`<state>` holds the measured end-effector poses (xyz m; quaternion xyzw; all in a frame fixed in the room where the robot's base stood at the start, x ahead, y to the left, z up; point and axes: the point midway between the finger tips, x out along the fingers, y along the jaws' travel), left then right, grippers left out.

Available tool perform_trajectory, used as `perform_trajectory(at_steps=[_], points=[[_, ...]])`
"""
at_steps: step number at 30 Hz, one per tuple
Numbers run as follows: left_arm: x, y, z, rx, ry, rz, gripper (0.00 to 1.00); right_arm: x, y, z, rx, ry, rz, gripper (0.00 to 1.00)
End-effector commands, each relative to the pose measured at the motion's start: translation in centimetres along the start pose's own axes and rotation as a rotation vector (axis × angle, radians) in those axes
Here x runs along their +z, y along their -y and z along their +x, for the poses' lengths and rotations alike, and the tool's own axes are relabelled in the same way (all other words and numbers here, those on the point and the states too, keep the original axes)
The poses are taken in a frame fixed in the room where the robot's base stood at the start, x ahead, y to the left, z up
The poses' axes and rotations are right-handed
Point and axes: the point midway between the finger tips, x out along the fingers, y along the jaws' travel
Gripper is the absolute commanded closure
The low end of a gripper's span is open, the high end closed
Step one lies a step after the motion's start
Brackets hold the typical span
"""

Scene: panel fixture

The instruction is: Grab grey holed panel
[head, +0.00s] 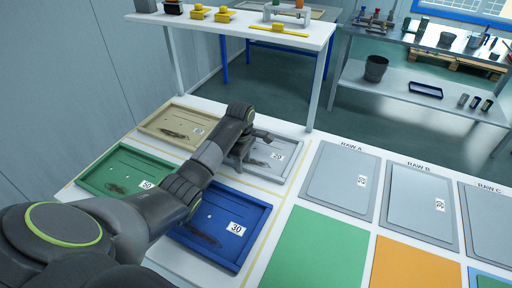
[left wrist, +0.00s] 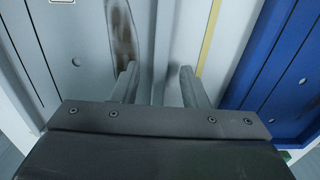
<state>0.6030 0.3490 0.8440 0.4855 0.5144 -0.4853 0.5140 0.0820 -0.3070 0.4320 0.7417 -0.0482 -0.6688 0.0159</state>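The grey holed panel (head: 281,143) lies flat on the white table, in the back right place of a group of panels. In the left wrist view the grey panel (left wrist: 75,62) fills the left side, with small holes and slots. My left gripper (head: 244,158) is over the panel's near left edge and hides part of it. In the left wrist view its two fingers (left wrist: 157,75) stand apart, open, above the panel's rim, with nothing clearly held. I cannot tell whether they touch it. My right gripper is out of view.
A blue panel (head: 222,224) lies in front of the grey one, a green panel (head: 125,170) to the left and a beige panel (head: 178,127) behind left. Flat grey RAW A (head: 340,178) and RAW B (head: 421,202) plates lie to the right. A white shelf (head: 235,24) stands behind.

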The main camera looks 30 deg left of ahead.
Motion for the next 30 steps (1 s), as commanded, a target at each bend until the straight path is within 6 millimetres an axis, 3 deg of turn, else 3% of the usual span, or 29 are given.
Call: perform_trajectory(at_steps=[10, 19, 30], points=[[0.02, 0.01, 1.0, 0.0, 0.0, 0.0, 0.6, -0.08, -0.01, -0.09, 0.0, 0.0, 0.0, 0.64], [0.0, 0.01, 0.97, 0.0, 0.0, 0.0, 0.99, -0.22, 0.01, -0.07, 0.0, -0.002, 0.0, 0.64], [0.0, -0.1, 0.81, 0.004, 0.0, 0.0, 1.0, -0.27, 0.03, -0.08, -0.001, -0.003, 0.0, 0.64]])
